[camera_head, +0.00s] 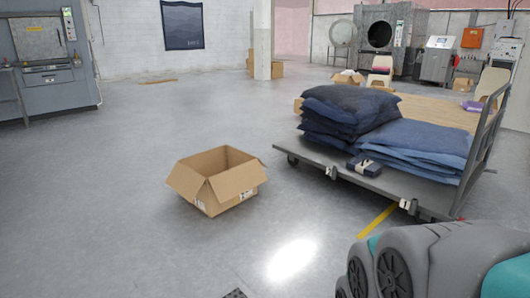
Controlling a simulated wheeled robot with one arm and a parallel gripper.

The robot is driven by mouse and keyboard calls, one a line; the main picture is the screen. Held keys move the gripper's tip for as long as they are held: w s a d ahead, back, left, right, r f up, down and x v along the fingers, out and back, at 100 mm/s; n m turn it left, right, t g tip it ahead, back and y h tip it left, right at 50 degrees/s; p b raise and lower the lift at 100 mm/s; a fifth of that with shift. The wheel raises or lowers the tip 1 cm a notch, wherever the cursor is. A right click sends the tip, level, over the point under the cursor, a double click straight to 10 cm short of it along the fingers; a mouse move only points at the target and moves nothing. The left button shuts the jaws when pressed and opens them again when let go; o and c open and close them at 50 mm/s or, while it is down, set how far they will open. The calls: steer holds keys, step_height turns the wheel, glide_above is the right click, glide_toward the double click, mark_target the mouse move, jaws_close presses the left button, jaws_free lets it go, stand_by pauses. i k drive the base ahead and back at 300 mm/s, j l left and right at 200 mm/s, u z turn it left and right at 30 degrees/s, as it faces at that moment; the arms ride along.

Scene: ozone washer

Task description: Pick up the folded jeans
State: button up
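Folded denim lies on a flat grey cart (325,172) at the right. A tall stack of dark navy folded jeans (345,108) stands on its left part. A lower stack of lighter blue folded jeans (418,145) lies to its right. A small, dark folded piece with a pale label (364,166) lies apart at the cart's front edge, before the stacks. My gripper is not in view; only part of my arm shows at the bottom right, near the cart's front.
An open, seemingly empty cardboard box (218,180) stands on the floor left of the cart. The cart's upright handle (484,135) is at its right end. A wooden surface (430,110) lies behind the stacks. Grey machines (50,65) stand at far left. Open floor lies left and in front.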

mark_target(370, 168)
steer(key=i, duration=1.2)
steer(key=i+z, duration=0.1)
steer(key=i, duration=1.1)
steer(key=i+j+z, duration=0.2)
steer(key=i+z, duration=0.3)
steer(key=i+j+z, duration=0.45)
steer(key=i, duration=0.15)
steer(key=i+j+z, duration=0.6)
steer(key=j, duration=0.2)
steer(key=i+j+z, duration=0.1)
steer(key=i+j, duration=0.15)
steer(key=j, duration=0.35)
steer(key=i+l+z, duration=0.05)
